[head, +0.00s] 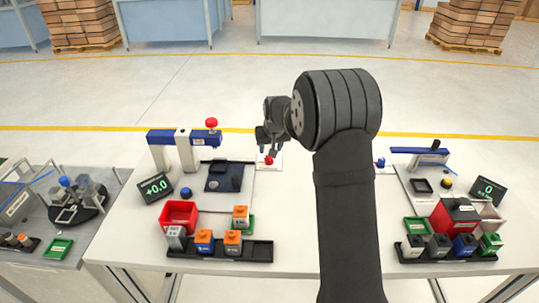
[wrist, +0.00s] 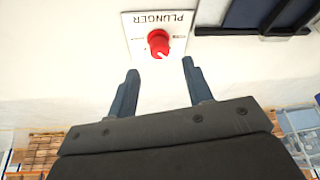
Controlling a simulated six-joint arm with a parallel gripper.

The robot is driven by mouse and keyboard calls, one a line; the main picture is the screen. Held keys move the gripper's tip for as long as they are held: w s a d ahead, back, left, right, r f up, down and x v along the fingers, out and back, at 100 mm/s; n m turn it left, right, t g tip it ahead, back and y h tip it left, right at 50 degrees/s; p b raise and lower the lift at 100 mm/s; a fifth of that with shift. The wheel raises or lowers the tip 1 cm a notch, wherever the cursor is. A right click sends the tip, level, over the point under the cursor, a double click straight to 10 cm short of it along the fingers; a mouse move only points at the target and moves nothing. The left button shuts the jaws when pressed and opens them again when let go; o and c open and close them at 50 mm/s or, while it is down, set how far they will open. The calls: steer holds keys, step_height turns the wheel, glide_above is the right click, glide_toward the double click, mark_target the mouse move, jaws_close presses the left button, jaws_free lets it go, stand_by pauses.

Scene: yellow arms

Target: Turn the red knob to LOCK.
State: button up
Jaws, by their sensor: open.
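The red knob (head: 268,160) sits on a small white plate at the back of the table, just below my gripper (head: 266,137) in the head view. In the wrist view the knob (wrist: 158,43) is round and red, with a white pointer mark towards the picture's bottom. Its plate (wrist: 178,50) reads PLUNGER upside down; the smaller labels beside the knob are too small to read. My gripper (wrist: 160,69) is open and empty. Its two fingers lie to either side of the knob's line in the wrist view, apart from it.
A blue and white press (head: 186,146) with a red top stands left of the knob. A red bin (head: 180,214) and a black rack (head: 215,254) with several blocks are nearer the front. A second station with a red box (head: 452,218) is at right. The table's middle is fairly clear.

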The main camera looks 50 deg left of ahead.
mark_target(269, 158)
steer(key=x, duration=0.5)
steer(key=shift+a+f, duration=0.1)
steer(key=shift+f, duration=0.2)
steer(key=c, duration=1)
